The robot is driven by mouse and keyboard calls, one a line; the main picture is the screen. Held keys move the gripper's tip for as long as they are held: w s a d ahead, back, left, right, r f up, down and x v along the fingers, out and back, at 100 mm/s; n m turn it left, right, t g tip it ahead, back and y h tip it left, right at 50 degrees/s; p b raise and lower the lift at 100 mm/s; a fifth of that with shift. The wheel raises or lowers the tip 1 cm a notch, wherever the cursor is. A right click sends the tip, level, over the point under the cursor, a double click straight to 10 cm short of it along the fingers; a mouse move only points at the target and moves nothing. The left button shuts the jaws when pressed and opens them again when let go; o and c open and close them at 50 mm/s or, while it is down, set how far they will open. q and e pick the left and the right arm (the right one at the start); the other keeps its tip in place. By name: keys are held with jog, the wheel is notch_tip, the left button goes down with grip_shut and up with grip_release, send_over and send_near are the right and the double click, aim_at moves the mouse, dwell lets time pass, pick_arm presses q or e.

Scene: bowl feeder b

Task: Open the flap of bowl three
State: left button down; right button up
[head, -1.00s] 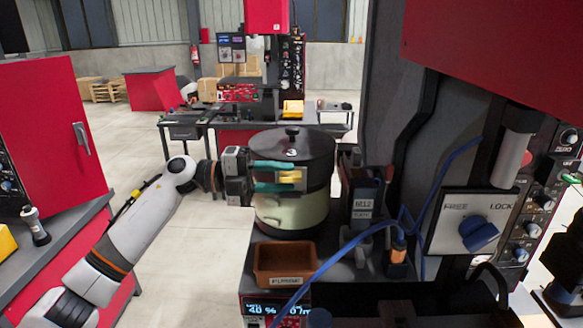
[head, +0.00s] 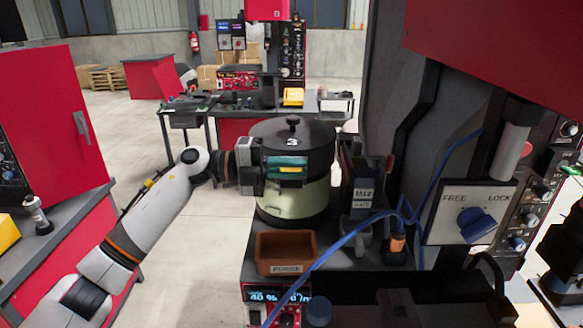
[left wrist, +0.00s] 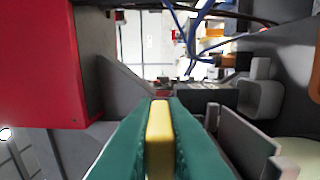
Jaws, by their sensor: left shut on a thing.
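Bowl three (head: 307,200) has a pale green lower body and a black lid (head: 318,134) with a knob and a white 3. It stands upright on the dark bench. My left gripper (head: 287,168) comes in from the left at the bowl's upper side. Its teal fingers are shut on a small yellow tab, which also shows squeezed between them in the left wrist view (left wrist: 160,135). The fingers cover most of the tab. I cannot make out the flap's outline or whether it is open. My right gripper does not show.
A brown bin (head: 285,253) stands in front of the bowl. To the right are a dark M12 gate unit (head: 362,195), a blue cable (head: 345,240) and a FREE/LOCK switch panel (head: 472,218). A red cabinet (head: 45,150) stands at the left, with open floor between.

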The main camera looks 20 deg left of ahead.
pick_arm(q)
jog(key=shift+s+d+f+m+b, duration=0.2)
jog(key=shift+s+f+m+b, duration=0.5)
jog(key=shift+m+b, duration=2.6)
jog(key=shift+s+d+f+m+b, duration=0.2)
jog(key=shift+s+f+m+b, duration=0.5)
jog(key=shift+m+b, duration=2.5)
jog(key=shift+s+d+f+m+b, duration=0.2)
jog(key=shift+s+f+m+b, duration=0.45)
jog(key=shift+m+b, duration=2.65)
jog(key=shift+n+b, duration=1)
jog(key=c, duration=1.5)
grip_release()
jog(key=shift+b+v, duration=1.1)
jog(key=shift+v, duration=4.95)
